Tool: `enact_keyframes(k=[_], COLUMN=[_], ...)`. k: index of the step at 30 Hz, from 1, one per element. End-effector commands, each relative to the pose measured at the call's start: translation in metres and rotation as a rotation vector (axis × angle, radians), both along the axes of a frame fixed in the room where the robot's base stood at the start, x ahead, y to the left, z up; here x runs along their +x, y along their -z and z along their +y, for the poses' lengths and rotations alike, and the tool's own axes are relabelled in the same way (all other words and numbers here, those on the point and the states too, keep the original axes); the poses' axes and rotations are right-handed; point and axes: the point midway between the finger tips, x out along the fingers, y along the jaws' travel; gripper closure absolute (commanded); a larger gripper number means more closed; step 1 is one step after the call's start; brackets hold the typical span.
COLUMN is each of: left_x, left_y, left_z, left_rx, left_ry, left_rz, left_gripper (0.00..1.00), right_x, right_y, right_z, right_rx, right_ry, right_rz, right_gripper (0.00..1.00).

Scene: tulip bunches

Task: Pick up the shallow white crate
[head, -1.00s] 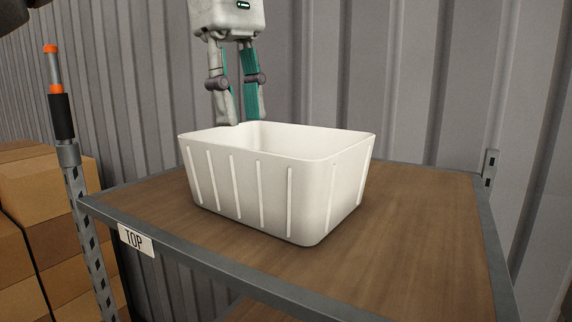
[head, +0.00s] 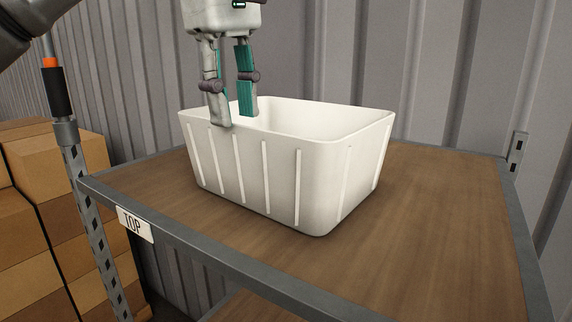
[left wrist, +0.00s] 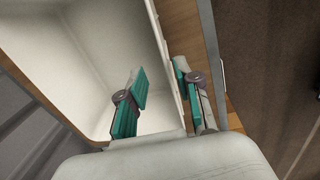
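The white crate (head: 325,180) stands upright on the wooden top shelf (head: 440,215), with ribbed outer walls and an open top. It looks empty where I can see in. My left gripper (head: 234,119) points down at the crate's near wall, towards its left end. One finger is outside that wall and the other is inside, with the rim between them. In the left wrist view the fingers of the left gripper (left wrist: 161,76) are apart on either side of the wall of the crate (left wrist: 85,70). My right gripper is not in view.
The shelf has a grey metal edge with a TOP label (head: 136,225). An upright post (head: 90,220) stands at its left corner. Cardboard boxes (head: 30,200) are stacked at the left. A corrugated wall (head: 440,70) rises behind. The shelf right of the crate is clear.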

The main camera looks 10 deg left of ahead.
Motion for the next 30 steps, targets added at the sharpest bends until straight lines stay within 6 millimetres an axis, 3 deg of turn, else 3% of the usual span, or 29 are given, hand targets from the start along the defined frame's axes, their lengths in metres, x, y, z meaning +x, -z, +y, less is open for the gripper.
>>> enact_keyframes(k=[3,8,18,27,30], left_x=[0.001,0.002,0.001,0.002,0.002], left_y=[0.015,0.023,0.067,0.073,0.072], left_z=[0.000,-0.001,0.000,0.000,0.000], left_rx=[0.001,0.000,-0.001,-0.002,-0.001], left_ry=[0.001,-0.001,0.001,-0.002,-0.001], left_rz=[0.004,0.000,0.003,0.000,0.000], left_gripper=[0.67,0.67,0.67,0.67,0.82], right_x=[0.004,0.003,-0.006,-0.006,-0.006], right_y=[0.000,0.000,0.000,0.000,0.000], right_z=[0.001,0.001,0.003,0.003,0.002], right_rx=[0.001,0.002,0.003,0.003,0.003], right_ry=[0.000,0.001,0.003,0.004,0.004], right_rz=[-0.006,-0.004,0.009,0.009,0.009], right_gripper=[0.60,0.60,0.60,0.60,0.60])
